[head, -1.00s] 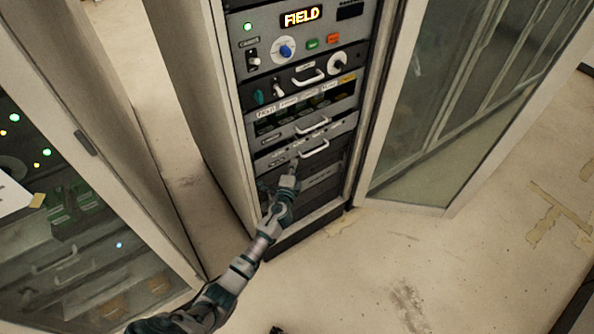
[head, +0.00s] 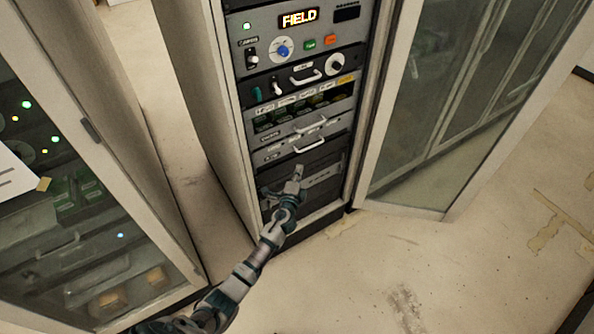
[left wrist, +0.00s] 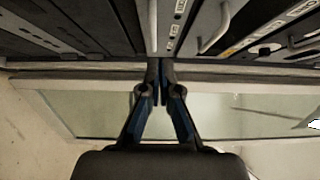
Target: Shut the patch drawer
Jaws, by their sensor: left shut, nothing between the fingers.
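The rack (head: 225,110) holds stacked drawers and panels. A grey drawer with a pale bow handle (head: 312,126) sits below a row of labelled green parts. Just below it is another grey drawer front with labels and a pale handle (head: 308,146). I cannot read which is the patch drawer, nor tell how far either stands out. My left gripper (head: 298,172) is shut and empty, just below the lower handle in the head view. In the left wrist view its fingertips (left wrist: 161,66) are together near the rack fronts, with handles to their right; contact is unclear. My right gripper is not in view.
An open glass door (head: 425,110) stands right of the rack. A glass-fronted cabinet (head: 75,215) with small lights stands at the left. The floor (head: 370,275) in front is clear.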

